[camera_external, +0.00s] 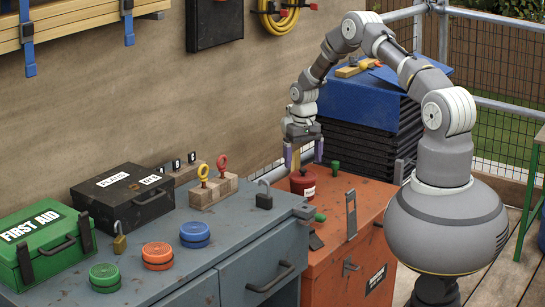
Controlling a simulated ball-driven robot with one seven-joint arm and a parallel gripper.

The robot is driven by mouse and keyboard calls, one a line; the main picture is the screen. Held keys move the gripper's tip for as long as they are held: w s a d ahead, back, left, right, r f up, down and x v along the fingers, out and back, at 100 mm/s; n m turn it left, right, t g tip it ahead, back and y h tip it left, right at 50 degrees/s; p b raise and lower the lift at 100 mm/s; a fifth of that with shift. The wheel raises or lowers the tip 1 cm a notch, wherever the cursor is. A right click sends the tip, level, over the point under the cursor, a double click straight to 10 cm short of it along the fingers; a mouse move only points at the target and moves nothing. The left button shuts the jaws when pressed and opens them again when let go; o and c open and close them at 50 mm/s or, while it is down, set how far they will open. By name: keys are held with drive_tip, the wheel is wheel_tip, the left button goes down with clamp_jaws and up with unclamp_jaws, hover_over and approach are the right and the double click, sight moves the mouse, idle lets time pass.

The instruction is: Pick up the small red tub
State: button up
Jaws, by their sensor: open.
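A small red tub (303,182) with a knob on its lid and a pale label stands on the orange-red cabinet (335,234), close to the grey bench's right end. My gripper (304,163) points down just above the tub, its two fingers apart on either side of the lid area. It is open and holds nothing. I cannot tell whether the fingertips touch the tub.
The grey bench (227,249) on the left carries a black padlock (264,195), key blocks (213,192), several round tins and a green first aid box (45,245). A small green item (335,167) stands right of the tub. A grey hinged strap (351,214) lies near the front.

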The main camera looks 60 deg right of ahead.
sight(303, 169)
drive_tip(key=f+b, duration=0.1)
drive_tip(key=f, duration=0.1)
drive_tip(key=f+b, duration=0.1)
drive_tip(key=f, duration=0.2)
drive_tip(key=shift+s+a+f+b, duration=0.1)
drive_tip(key=shift+a+f+b, duration=0.1)
drive_tip(key=shift+f+b, duration=0.15)
drive_tip(key=shift+r, duration=0.15)
drive_tip(key=c, duration=1.1)
